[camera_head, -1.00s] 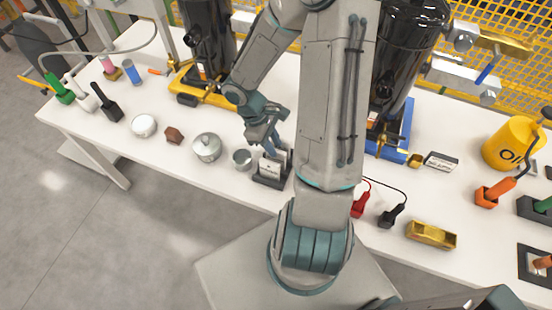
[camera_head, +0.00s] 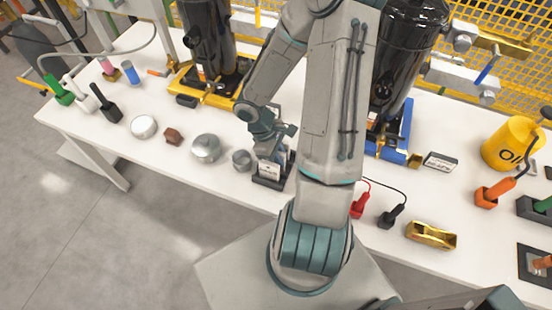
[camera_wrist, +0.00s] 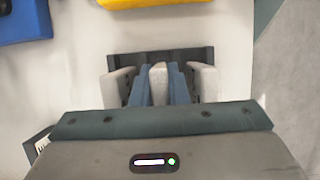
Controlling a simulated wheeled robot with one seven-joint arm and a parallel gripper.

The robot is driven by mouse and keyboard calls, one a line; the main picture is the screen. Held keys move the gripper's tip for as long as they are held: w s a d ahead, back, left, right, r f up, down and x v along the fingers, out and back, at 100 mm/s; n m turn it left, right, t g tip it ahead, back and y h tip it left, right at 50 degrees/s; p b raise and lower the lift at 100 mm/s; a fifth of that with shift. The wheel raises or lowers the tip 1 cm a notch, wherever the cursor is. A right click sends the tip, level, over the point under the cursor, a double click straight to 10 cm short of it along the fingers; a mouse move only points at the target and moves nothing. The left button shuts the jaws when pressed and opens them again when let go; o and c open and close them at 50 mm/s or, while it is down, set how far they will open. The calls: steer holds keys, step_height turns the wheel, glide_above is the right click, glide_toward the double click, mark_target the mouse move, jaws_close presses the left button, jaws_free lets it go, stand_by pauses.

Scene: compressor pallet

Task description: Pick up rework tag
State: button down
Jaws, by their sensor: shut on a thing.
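A dark tag holder (camera_head: 271,183) stands near the front edge of the white table in the head view, left of my upper arm. It also shows in the wrist view (camera_wrist: 160,56), with three pale upright tags in a row. My gripper (camera_wrist: 160,88) points down into the holder, its two blue fingers shut on the middle tag (camera_wrist: 158,74). The left tag (camera_wrist: 118,86) and right tag (camera_wrist: 204,82) stand outside the fingers. The lettering is too small to tell which is the rework tag. In the head view my gripper (camera_head: 275,152) partly hides the tags. The held tag appears still in the holder.
A grey cup (camera_head: 241,160) and a round metal pot (camera_head: 206,149) stand left of the holder. Behind are black compressors on a yellow base (camera_head: 215,96) and a blue base (camera_head: 400,146). Red and black clips (camera_head: 391,214) and a gold block (camera_head: 431,235) lie to the right.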

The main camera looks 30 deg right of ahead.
steer(key=shift+r+p, duration=0.9)
steer(key=shift+r, duration=4.2)
